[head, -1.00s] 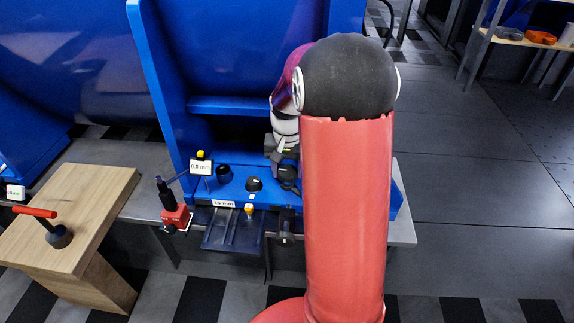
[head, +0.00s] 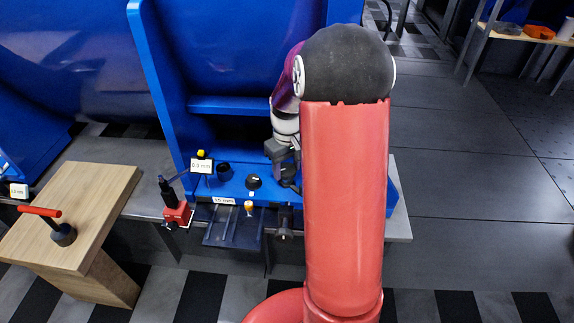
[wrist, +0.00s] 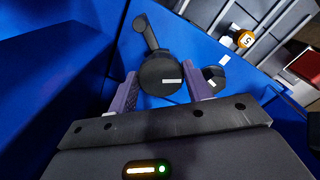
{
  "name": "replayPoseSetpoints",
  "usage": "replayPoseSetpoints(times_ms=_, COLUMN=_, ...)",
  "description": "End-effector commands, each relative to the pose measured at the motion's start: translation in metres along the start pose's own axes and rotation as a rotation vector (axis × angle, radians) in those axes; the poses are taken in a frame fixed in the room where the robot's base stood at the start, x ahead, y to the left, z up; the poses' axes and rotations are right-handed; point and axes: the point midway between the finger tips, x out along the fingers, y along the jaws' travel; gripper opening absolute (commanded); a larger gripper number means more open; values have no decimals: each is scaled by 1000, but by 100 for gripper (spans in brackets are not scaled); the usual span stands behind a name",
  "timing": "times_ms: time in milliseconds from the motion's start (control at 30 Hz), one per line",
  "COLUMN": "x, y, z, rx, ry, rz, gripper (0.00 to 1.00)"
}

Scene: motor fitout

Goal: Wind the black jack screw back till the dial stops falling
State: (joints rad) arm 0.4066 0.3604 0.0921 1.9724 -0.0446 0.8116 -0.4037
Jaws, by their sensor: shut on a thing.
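In the wrist view the purple fingers of my gripper (wrist: 162,88) stand on either side of a round black screw head (wrist: 158,68), which I take for the jack screw. It has a white mark and a black arm sticking out to the upper left. My gripper is shut on it. In the head view my gripper (head: 287,172) is over the right part of the blue machine foot, and the screw is mostly hidden. The dial readout (head: 201,166) is a small white display on a stand at the foot's left; it seems to read 0.8 mm, but is blurred.
Black knobs (head: 254,182) (head: 223,171) sit on the blue foot left of my gripper. A red-based dial stand (head: 177,214) and a dark tray (head: 222,228) are at the front. A wooden stand (head: 85,215) holds a red-handled tool (head: 50,220). The floor at right is clear.

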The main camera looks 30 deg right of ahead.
Motion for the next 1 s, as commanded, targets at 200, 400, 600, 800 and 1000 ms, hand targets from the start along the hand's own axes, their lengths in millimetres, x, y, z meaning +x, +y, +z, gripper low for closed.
replayPoseSetpoints(times_ms=200, x=-2, y=0, z=-1, rx=-17, ry=5, rz=2, gripper=27)
replayPoseSetpoints(times_ms=400, x=-2, y=1, z=-2, rx=-16, ry=5, rz=2, gripper=27)
replayPoseSetpoints(times_ms=600, x=-2, y=0, z=-1, rx=-16, ry=5, rz=2, gripper=64)
replayPoseSetpoints(times_ms=800, x=-1, y=0, z=-1, rx=-15, ry=2, rz=1, gripper=72)
replayPoseSetpoints(times_ms=1000, x=-5, y=0, z=-1, rx=-15, ry=3, rz=2, gripper=72)
